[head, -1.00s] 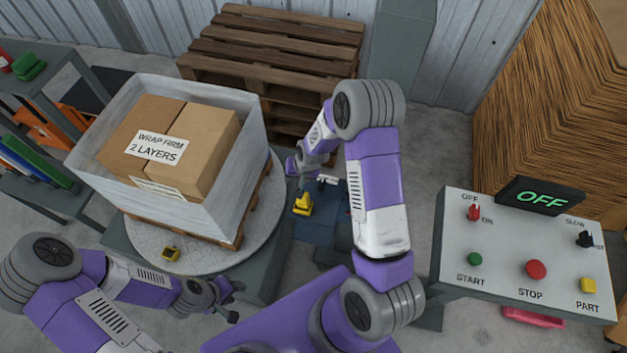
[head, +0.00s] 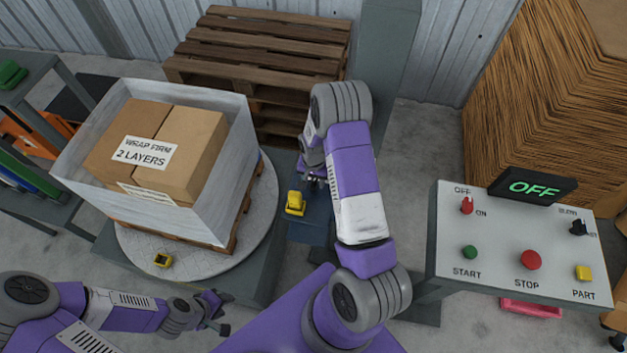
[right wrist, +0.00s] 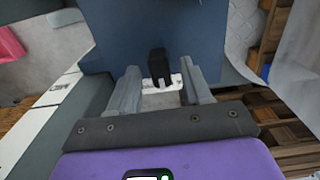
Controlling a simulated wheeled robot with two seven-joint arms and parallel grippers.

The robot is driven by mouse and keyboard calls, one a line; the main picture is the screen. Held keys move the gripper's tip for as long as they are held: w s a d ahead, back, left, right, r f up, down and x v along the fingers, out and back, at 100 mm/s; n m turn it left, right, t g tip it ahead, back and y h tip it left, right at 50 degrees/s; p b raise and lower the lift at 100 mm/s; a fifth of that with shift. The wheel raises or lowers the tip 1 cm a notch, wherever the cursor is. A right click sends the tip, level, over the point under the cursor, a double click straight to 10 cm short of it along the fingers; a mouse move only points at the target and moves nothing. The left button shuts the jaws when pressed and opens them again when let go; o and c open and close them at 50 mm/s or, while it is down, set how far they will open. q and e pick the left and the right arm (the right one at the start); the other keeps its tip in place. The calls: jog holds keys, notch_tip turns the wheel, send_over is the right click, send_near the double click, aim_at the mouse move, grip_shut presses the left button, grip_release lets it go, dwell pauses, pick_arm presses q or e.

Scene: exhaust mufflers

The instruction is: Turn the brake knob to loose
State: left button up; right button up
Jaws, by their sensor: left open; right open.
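A black upright knob (right wrist: 158,64) shows in the right wrist view, in front of a small white plate (right wrist: 160,84) on a blue-grey surface. I take it to be the brake knob; its setting cannot be read. My right gripper (right wrist: 162,84) is open, with one finger on each side of the knob's line; contact cannot be told. In the head view the right gripper (head: 314,180) is over the blue carriage (head: 312,228), mostly hidden by my arm, and the knob is not clear. My left gripper (head: 217,312) is open and empty at the lower left, well away.
A yellow part (head: 295,202) sits on the carriage left of my right gripper. A turntable (head: 135,240) bears a pallet with wrapped boxes (head: 165,150). A control panel (head: 460,225) at right has switches, buttons and an OFF display (head: 533,187). Wooden pallets (head: 265,45) stand behind.

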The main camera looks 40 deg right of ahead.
jog(key=shift+f, duration=0.1)
grip_shut()
dwell(0.4)
jog(key=n+b, duration=0.1)
jog(key=n, duration=0.3)
jog(key=shift+f+b, duration=0.1)
jog(key=shift+b, duration=0.2)
jog(key=shift+n+b, duration=0.55)
jog(key=shift+n, duration=1.85)
grip_release()
